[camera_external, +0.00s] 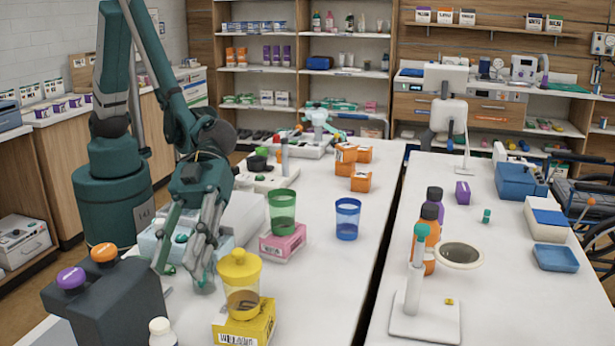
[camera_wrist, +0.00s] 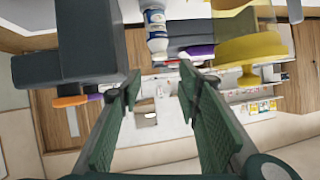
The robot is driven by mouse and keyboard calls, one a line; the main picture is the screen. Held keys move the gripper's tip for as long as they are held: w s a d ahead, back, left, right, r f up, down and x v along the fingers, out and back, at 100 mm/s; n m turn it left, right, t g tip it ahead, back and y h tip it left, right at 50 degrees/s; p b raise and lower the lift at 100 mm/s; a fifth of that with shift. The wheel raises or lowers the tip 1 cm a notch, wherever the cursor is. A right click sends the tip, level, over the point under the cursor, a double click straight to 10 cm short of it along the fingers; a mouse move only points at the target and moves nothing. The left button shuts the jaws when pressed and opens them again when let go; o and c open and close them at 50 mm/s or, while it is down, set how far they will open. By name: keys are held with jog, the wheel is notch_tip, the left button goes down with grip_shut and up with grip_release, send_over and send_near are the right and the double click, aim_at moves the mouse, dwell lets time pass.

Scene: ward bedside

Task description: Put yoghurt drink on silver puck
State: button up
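A small white bottle (camera_external: 162,332), perhaps the yoghurt drink, stands at the bottom edge of the external view, partly cut off. It also shows in the wrist view as a white bottle with a blue label (camera_wrist: 156,28), upside down in the picture. My gripper (camera_external: 183,268) points down behind the bottle, between the dark grey block and the yellow cup. In the wrist view its two green fingers (camera_wrist: 160,85) are wide apart with nothing held between them. I cannot make out a silver puck with certainty in either view.
A dark grey block (camera_external: 105,300) with purple and orange caps stands left of my gripper. A yellow lidded cup (camera_external: 241,278) on a yellow box (camera_external: 245,325) stands right. A green cup (camera_external: 282,212) on a pink box (camera_external: 283,243) is behind.

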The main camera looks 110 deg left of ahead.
jog(key=s+a+r+n+t+y, duration=0.1)
jog(key=s+a+r+n+y, duration=0.15)
jog(key=a, duration=0.75)
jog(key=s+a+r+n+t+y, duration=0.1)
jog(key=s+a+r+n, duration=0.2)
jog(key=a, duration=0.7)
jog(key=s+a+r+n+t+y, duration=0.1)
jog(key=a+r+n+y, duration=0.3)
jog(key=a, duration=0.6)
jog(key=s+a+n+y, duration=0.1)
jog(key=s+a+n, duration=0.1)
jog(key=s+a, duration=0.5)
jog(key=s+a+n+t+y, duration=0.1)
jog(key=s+a, duration=0.5)
jog(key=a, duration=0.6)
jog(key=s+a+n+y, duration=0.3)
jog(key=s+a+n, duration=0.2)
jog(key=a, duration=0.5)
jog(key=s, duration=0.2)
jog(key=shift+s+a+t, duration=0.25)
jog(key=shift+s+t, duration=0.05)
jog(key=shift+t, duration=0.1)
jog(key=shift+f, duration=0.1)
